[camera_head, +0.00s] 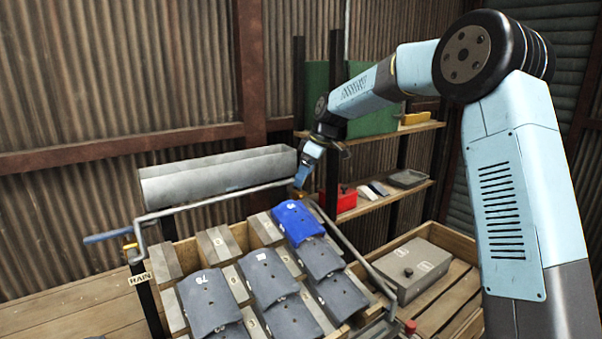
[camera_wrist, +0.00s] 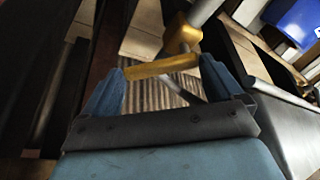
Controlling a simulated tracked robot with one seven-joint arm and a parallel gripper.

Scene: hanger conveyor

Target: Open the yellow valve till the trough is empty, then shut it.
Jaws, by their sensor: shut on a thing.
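The long grey metal trough (camera_head: 215,186) lies at the back left in the head view. Its inside floor is hidden, so I cannot tell what it holds. My gripper (camera_head: 302,180) is at the trough's right end, pointing down. In the wrist view, the yellow valve (camera_wrist: 180,32) sits on a grey pipe, with its flat yellow lever (camera_wrist: 161,66) between my fingertips. My gripper (camera_wrist: 162,72) is shut on this lever. The arm and fingers mostly hide the valve in the head view.
A crank bar with a blue handle (camera_head: 107,236) runs in front of the trough. Below it are several grey curved plates (camera_head: 208,298) and one blue plate (camera_head: 297,222) on a rack. Shelves with a red box (camera_head: 340,199) stand behind my gripper. A grey box (camera_head: 411,269) sits right.

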